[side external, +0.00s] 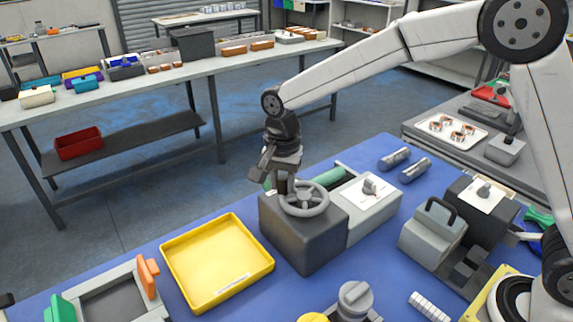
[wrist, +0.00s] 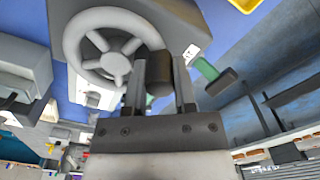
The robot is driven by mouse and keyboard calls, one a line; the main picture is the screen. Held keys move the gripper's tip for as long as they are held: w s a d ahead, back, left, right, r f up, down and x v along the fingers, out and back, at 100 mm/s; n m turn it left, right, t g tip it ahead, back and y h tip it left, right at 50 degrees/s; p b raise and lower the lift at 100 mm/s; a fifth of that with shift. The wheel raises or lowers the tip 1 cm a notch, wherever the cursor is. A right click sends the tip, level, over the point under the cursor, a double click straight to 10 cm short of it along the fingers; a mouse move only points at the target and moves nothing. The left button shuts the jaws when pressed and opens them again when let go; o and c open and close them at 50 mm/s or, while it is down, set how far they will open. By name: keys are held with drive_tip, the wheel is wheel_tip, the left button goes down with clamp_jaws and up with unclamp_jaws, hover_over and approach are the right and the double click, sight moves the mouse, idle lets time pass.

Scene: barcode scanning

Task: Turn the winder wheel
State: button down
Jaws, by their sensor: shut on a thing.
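The grey spoked winder wheel (side external: 318,208) lies on top of a dark grey box (side external: 300,241) on the blue bench mat. My gripper (side external: 284,187) reaches down at the wheel's far-left edge. In the wrist view, the wheel (wrist: 116,66) fills the upper left, with its rim and spokes clear. There my gripper (wrist: 160,82) has its two fingers on either side of a dark upright handle (wrist: 156,68) at the wheel's rim, shut on it. The lower end of the handle is hidden in the side view.
A yellow tray (side external: 217,304) stands left of the box. A light grey block (side external: 365,220) adjoins it on the right, with a green roller (side external: 328,177) behind. Grey machines (side external: 432,232) stand farther right. Bare blue mat lies in front of the box.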

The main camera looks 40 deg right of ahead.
drive_tip(key=m, duration=0.2)
drive_tip(key=w+d+m, duration=0.1)
drive_tip(key=shift+d+r+m, duration=0.1)
drive_tip(key=shift+d+m, duration=0.05)
drive_tip(key=shift+m, duration=0.25)
drive_tip(key=shift+d+m, duration=0.35)
drive_tip(key=shift+m, duration=0.5)
drive_tip(key=shift+d+m, duration=0.3)
drive_tip(key=shift+m, duration=0.55)
drive_tip(key=c, duration=0.7)
unclamp_jaws()
wheel_tip(320, 180, up, 8)
drive_tip(key=shift+f, duration=0.2)
